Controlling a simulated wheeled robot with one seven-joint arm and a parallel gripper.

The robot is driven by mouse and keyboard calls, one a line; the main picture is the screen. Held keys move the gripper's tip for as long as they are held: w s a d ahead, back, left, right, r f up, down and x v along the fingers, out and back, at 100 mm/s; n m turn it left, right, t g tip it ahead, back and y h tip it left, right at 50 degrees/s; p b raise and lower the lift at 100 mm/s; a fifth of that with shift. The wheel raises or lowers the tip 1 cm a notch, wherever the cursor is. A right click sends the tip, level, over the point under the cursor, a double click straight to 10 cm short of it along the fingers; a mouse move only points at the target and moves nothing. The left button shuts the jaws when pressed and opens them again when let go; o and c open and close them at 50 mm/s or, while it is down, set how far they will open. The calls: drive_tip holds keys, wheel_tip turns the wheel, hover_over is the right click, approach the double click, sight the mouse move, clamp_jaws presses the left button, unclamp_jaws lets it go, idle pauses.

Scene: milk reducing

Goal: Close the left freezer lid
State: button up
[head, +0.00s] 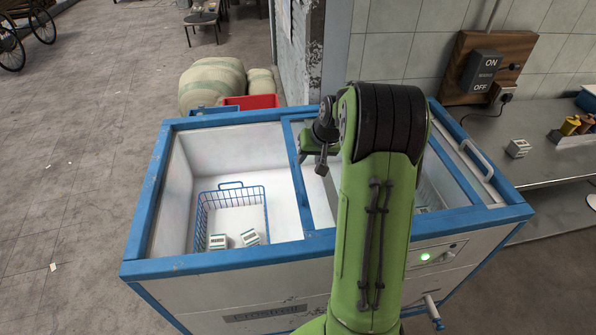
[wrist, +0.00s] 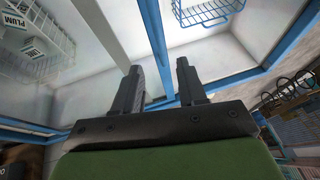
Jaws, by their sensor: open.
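The chest freezer (head: 225,262) has a blue rim and white walls. Its left side stands open, with a wire basket (head: 238,187) and white cartons (head: 250,237) inside. A blue lid-frame edge (head: 298,165) crosses the top near the middle, just right of this opening. It seems to be the left lid, slid right; my arm hides much of it. My gripper (head: 312,158) is open and empty, above the freezer beside this edge. In the wrist view, a blue bar (wrist: 153,30) runs down towards the gap between the fingers. Contact cannot be told.
A white handle (head: 476,160) sits at the freezer's right end. A steel counter (head: 550,185) with small goods stands to the right. Sacks (head: 212,83) and a red crate (head: 251,102) lie behind the freezer. The floor (head: 70,180) at left is clear.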

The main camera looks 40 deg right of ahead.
sight(300, 173)
drive_tip(key=x, duration=0.9)
drive_tip(key=shift+w+f, duration=0.2)
drive_tip(key=shift+f, duration=0.15)
clamp_jaws()
